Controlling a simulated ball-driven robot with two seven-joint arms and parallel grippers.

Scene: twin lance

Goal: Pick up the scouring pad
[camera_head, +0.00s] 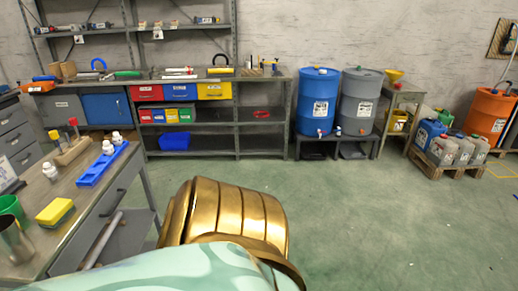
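The scouring pad (54,213) is a yellow block with a dark green side. It lies on the top of the grey workbench (92,189) at the left. A green cup (12,207) and a metal cup (15,238) stand to its left, near the picture's edge. Nothing touches the pad from above. A gold ribbed part and a mint-green part of my own body fill the lower middle, to the right of the bench. Neither of my grippers shows in the head view.
On the same bench are a blue tray (96,171), white bottles (108,147) and a wooden rack (72,152). Shelving with coloured drawers (180,91) stands along the back wall. A blue drum (318,100) and a grey drum (359,101) stand right of it.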

